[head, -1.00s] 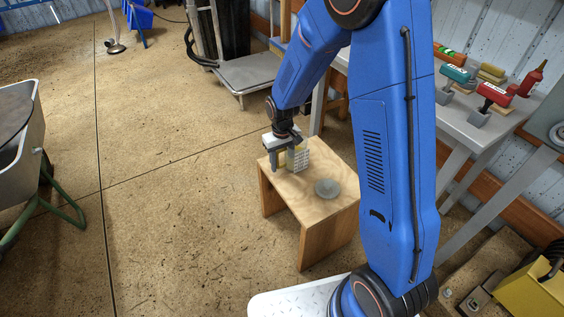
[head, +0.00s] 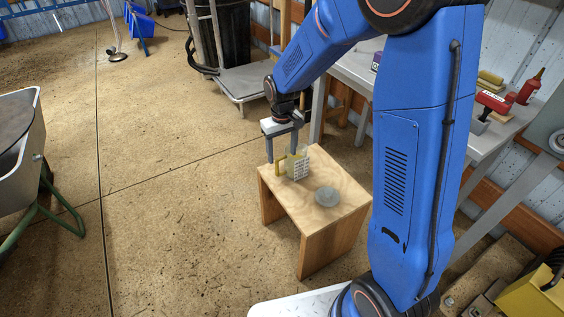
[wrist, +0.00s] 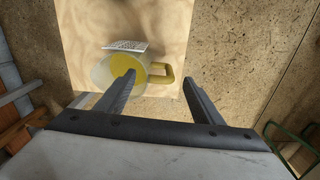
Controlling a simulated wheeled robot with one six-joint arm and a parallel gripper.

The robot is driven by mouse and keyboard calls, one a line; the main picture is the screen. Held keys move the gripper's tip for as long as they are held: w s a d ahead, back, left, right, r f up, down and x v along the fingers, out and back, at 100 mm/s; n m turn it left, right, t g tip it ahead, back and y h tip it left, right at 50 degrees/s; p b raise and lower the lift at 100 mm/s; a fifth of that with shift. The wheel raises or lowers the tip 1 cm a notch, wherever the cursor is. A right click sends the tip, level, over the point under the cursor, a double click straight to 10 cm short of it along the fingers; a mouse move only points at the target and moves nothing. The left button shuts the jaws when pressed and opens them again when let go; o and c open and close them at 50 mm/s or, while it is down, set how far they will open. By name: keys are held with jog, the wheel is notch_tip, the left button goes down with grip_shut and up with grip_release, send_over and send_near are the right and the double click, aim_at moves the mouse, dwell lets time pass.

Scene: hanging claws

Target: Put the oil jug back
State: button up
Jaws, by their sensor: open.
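The oil jug (head: 291,168), a pale cup shape with a yellow handle, stands on the small wooden stool (head: 340,182). In the wrist view I look down into the jug (wrist: 106,70), yellow inside, with its handle to the right. A white card with dark marks (head: 301,167) is at the jug's side. My gripper (head: 281,158) is open, pointing down over the jug. In the wrist view its fingertips (wrist: 158,76) appear on either side of the handle, one overlapping the jug's body. Contact cannot be told.
A workbench (head: 484,142) with a red bottle (head: 530,87) and tools is at right. A wheelbarrow (head: 15,150) is at left. The floor left of the stool is clear.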

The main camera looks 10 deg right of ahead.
jog(key=shift+r, duration=1.4)
jog(key=shift+s+d+r, duration=0.1)
jog(key=shift+r, duration=0.15)
jog(key=s+d+r+m+t, duration=0.1)
jog(key=s+d+r, duration=0.3)
jog(key=s+r, duration=0.3)
jog(key=s+d+r+t, duration=0.1)
jog(key=s+d+r, duration=0.3)
jog(key=s+r, duration=0.25)
jog(key=s+d+r+m+t, duration=0.1)
jog(key=s+d, duration=0.1)
jog(key=s, duration=0.6)
jog(key=s+d+r+m+t, duration=0.1)
jog(key=s+d+r, duration=0.1)
jog(key=s, duration=0.7)
jog(key=shift+s+d+t, duration=0.2)
jog(key=shift+s+t, duration=0.1)
jog(key=shift+t, duration=0.1)
